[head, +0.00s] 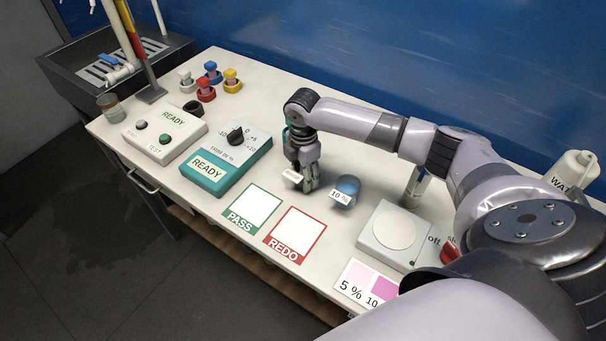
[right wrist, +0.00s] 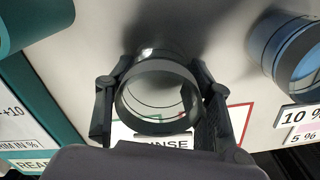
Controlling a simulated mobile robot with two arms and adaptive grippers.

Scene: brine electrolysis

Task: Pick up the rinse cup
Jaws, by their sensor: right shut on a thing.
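The rinse cup (head: 292,176) is a clear cup whose white label shows beside my right gripper (head: 308,184) in the head view. In the right wrist view the cup (right wrist: 158,98) stands open-topped between the two fingers, with "RINSE" on its label. My right gripper (right wrist: 160,105) is shut on it, one finger on each side. The fingers hide most of the cup in the head view, and I cannot tell whether its base touches the table. My left gripper is not in view.
A cup of blue liquid marked 10 % (head: 347,188) stands close right of the gripper. The teal READY box (head: 228,160) is to the left. The PASS card (head: 250,210) and REDO card (head: 295,235) lie in front. A white device with a round plate (head: 394,228) stands further right.

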